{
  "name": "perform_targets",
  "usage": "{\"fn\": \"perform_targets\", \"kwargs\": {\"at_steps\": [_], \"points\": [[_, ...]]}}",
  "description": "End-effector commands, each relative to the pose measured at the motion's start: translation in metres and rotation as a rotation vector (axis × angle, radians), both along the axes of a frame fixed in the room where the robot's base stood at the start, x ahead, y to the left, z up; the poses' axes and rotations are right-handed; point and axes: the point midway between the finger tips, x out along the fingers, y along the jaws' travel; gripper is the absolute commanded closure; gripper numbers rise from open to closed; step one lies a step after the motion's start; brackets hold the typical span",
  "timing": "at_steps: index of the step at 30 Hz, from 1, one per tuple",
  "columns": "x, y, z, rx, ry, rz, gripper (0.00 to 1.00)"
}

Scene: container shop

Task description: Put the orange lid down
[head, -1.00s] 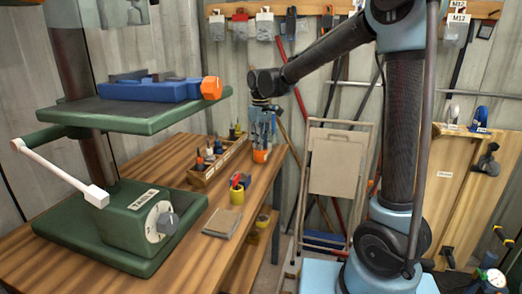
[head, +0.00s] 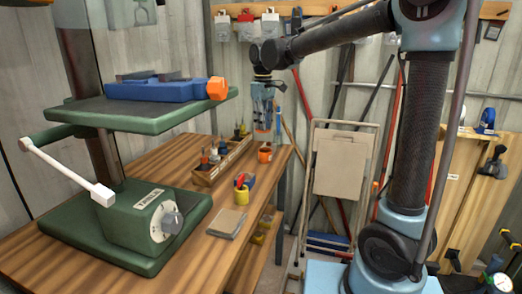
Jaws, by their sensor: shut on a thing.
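My gripper (head: 263,122) hangs from the arm above the far right corner of the wooden bench. It is shut on the orange lid (head: 263,131), a small orange band at its fingertips. Below it, a little gap away, a small orange container (head: 264,154) stands on the bench near the right edge. The lid's underside and the exact finger contact are too small to make out.
A wooden tray (head: 208,176) with several bottles stands left of the container. A green drill press (head: 135,215) with a blue vise (head: 160,90) fills the left.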

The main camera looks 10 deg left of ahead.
Motion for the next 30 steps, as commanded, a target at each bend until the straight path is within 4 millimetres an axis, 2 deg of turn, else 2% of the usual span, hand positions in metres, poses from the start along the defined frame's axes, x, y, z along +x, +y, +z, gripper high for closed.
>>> {"fn": "perform_targets", "kwargs": {"at_steps": [1, 6, 12, 21, 30], "points": [[-0.013, 0.004, -0.004, 0.0, -0.001, 0.01, 0.95], [-0.054, 0.011, -0.022, 0.0, -0.004, 0.024, 0.95], [-0.083, 0.013, -0.036, 0.0, -0.007, 0.032, 0.95], [-0.087, 0.013, -0.08, 0.0, -0.007, 0.031, 0.95], [-0.086, 0.013, -0.106, 0.0, -0.007, 0.031, 0.95]]}}
